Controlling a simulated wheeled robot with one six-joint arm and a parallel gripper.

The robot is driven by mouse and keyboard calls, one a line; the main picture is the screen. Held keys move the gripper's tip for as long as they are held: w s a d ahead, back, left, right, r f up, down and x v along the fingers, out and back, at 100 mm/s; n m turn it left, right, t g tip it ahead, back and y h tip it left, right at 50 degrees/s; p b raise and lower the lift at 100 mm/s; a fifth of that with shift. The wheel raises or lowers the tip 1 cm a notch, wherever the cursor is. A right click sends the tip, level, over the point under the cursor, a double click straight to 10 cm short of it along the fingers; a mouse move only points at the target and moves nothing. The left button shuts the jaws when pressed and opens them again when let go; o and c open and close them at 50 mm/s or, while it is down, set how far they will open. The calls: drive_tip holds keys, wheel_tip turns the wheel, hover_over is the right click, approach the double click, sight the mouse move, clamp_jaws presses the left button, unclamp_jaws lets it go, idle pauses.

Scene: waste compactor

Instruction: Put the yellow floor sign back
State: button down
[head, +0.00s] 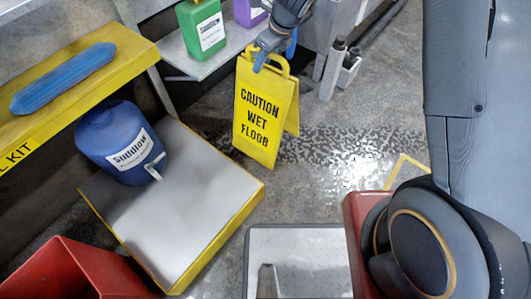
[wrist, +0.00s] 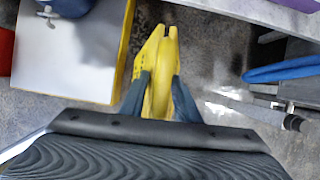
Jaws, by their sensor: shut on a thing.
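The yellow floor sign (head: 265,112) reads "CAUTION WET FLOOR" and hangs or stands upright in the middle of the head view, its two panels slightly apart. My gripper (head: 270,52) is at its top handle, shut on it. In the wrist view my gripper (wrist: 160,88) has its two dark fingers on either side of the yellow floor sign (wrist: 153,55), seen from above. I cannot tell whether its lower edge touches the floor.
A white platform with a yellow edge (head: 190,225) stands at left, bearing a blue jug (head: 112,150). A yellow shelf (head: 95,45) holds a blue roll (head: 65,78). A green bottle (head: 201,30) stands on a grey shelf behind. Wet-looking speckled floor (head: 345,150) lies right of the sign.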

sight(262, 85)
drive_tip(key=shift+m, duration=0.3)
drive_tip(key=shift+w+a+f+b, duration=0.1)
drive_tip(key=shift+f+b, duration=1.4)
drive_tip(key=shift+f, duration=1.05)
drive_tip(key=shift+w+a+f+b, duration=0.1)
drive_tip(key=shift+f+b, duration=1.35)
drive_tip(key=shift+f, duration=1.15)
drive_tip(key=c, duration=1.3)
unclamp_jaws()
drive_tip(key=shift+c, duration=0.2)
